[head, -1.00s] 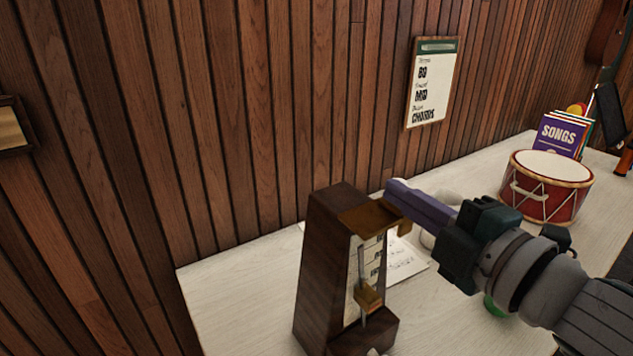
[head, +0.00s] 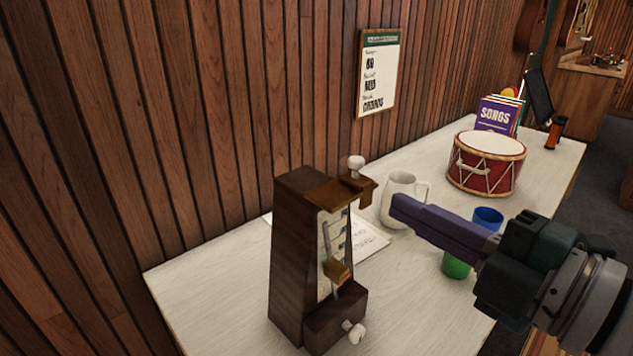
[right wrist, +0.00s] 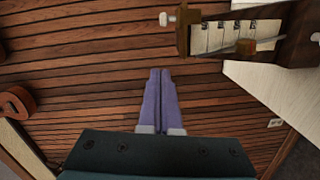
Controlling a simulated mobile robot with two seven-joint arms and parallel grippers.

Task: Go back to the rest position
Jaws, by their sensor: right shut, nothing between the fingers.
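My right gripper (head: 398,206) comes in from the right in the head view, with purple fingers shut and empty. It is apart from the metronome and to its right, in front of the white mug (head: 402,197). In the right wrist view the two purple fingers (right wrist: 161,74) lie together with nothing between them. The dark wooden metronome (head: 295,260) stands upright on the white table (head: 210,305). It also shows at the top of the right wrist view (right wrist: 297,40). My left gripper is not in view.
A red drum (head: 483,172) and songbooks (head: 497,115) stand further back on the table. A blue cup (head: 488,217) and a green cup (head: 456,266) are close by my right gripper. Sheet paper (head: 362,243) lies behind the metronome.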

